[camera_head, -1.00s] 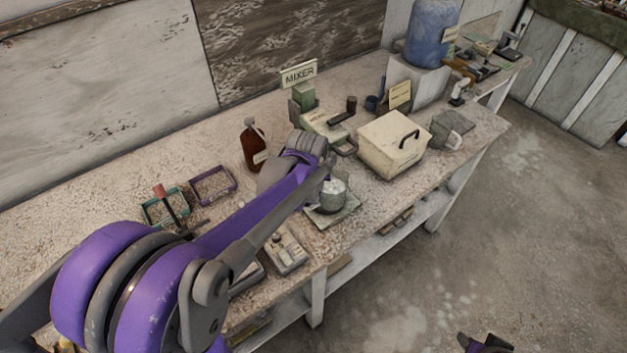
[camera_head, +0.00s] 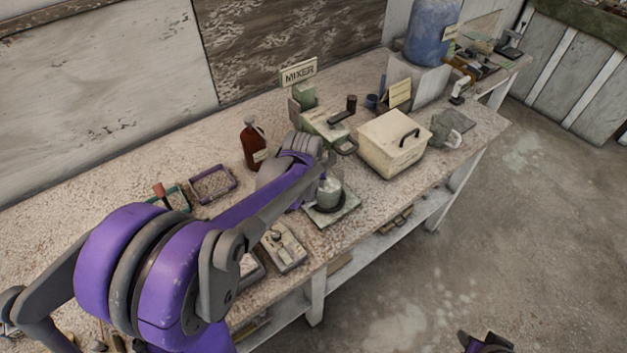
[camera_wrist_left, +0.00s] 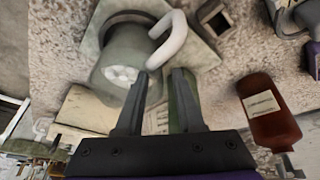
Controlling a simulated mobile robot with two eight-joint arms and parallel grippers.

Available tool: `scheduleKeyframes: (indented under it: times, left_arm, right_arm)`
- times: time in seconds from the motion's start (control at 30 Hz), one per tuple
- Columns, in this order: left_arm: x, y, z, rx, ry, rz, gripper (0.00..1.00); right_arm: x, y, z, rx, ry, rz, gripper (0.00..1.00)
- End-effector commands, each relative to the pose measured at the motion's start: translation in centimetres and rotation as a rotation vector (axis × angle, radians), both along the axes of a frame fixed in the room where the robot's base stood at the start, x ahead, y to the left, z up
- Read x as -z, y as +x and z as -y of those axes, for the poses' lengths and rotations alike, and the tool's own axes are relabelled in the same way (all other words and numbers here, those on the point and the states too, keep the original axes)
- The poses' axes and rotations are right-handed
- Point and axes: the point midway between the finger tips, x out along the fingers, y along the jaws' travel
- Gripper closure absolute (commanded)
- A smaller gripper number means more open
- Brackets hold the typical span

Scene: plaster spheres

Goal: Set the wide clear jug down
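The wide jug (camera_head: 329,191), grey-green and see-through with white balls inside, stands upright on a square pale plate (camera_head: 347,205) near the bench's front edge. In the left wrist view the jug (camera_wrist_left: 118,66) shows its pale handle (camera_wrist_left: 178,38) turned toward my left gripper. My left gripper (camera_wrist_left: 160,75) is open, its two fingers apart, with the fingertips just short of the handle and nothing clearly between them. In the head view my left forearm hides the fingers. Part of my right arm's end (camera_head: 487,344) shows at the bottom edge; its fingers are not clear.
A brown bottle (camera_head: 254,145) stands behind my left arm. A cream lidded box (camera_head: 385,150) and the mixer (camera_head: 322,122) stand right of and behind the jug. Another handled jug (camera_head: 444,132) is by the far front edge. A small device (camera_head: 285,248) lies to the left.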

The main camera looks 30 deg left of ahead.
Motion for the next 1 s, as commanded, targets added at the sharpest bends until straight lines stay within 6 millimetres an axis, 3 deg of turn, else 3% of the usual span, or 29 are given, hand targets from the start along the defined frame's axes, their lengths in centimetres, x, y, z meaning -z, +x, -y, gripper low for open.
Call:
scheduleKeyframes:
  times: [0.17, 0.7, 0.87, 1.0]
  left_arm:
    - [-1.0, -0.2, 0.1, 0.000, 0.000, 0.001, 0.63]
    - [-10.3, -3.9, 1.1, 0.000, 0.000, 0.001, 0.63]
    - [-11.3, -4.7, 1.5, 0.008, 0.001, 0.002, 0.63]
    - [-10.8, -7.4, 4.2, 0.084, 0.015, 0.018, 0.63]
  right_arm:
    - [-0.4, 0.2, 0.0, 0.000, 0.000, 0.004, 0.59]
    - [-1.8, 0.8, 0.0, 0.000, 0.000, 0.016, 0.59]
    - [-1.9, 0.9, 0.0, 0.000, 0.000, 0.017, 0.59]
    - [-1.9, 0.9, 0.0, 0.000, 0.000, 0.016, 0.59]
